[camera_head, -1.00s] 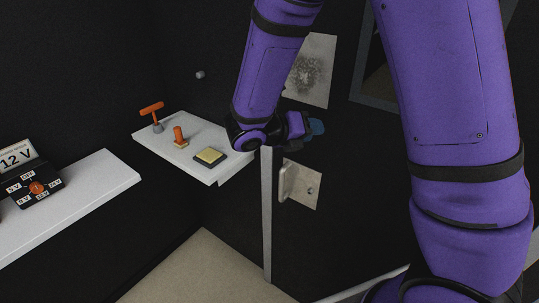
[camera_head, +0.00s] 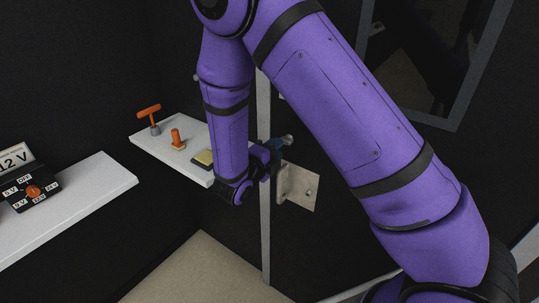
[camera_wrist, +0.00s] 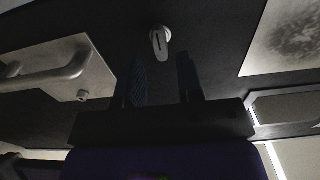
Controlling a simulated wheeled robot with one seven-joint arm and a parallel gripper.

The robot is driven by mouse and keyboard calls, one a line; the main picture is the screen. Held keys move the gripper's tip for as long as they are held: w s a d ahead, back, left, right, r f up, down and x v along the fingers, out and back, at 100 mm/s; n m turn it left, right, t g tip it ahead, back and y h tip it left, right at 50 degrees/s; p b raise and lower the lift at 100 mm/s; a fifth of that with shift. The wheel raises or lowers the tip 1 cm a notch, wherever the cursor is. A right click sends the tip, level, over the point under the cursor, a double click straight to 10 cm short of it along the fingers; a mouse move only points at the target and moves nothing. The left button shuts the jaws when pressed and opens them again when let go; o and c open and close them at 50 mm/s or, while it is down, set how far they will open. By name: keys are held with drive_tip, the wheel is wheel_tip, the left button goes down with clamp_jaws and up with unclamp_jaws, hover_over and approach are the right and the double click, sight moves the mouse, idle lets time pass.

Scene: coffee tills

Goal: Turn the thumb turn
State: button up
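The thumb turn (camera_wrist: 160,41) is a small pale grey lever on a round base on the dark door, at the top middle of the wrist view. Its lever points down in that picture. My gripper (camera_wrist: 161,64) is open, with its two blue fingers apart and pointing toward the thumb turn. The lever's end lies near the gap between the fingertips in the picture; I cannot tell whether they touch it. In the head view my gripper (camera_head: 277,147) is at the door, just above the handle plate (camera_head: 303,190). The thumb turn is not clear there.
A door handle (camera_wrist: 70,74) projects from its plate close to the fingers. A speckled metal plate (camera_wrist: 292,42) is on the other side. A white shelf (camera_head: 150,145) with orange controls stands left of my forearm. A 12 V selector box (camera_head: 33,190) sits on another shelf.

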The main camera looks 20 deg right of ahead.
drive_tip(key=shift+x, duration=2.1)
drive_tip(key=shift+s, duration=0.1)
drive_tip(key=c, duration=0.6)
drive_tip(key=shift+o, duration=0.2)
drive_tip(key=m, duration=1.7)
drive_tip(key=o, duration=0.8)
drive_tip(key=shift+m, duration=0.3)
drive_tip(key=shift+a, duration=0.15)
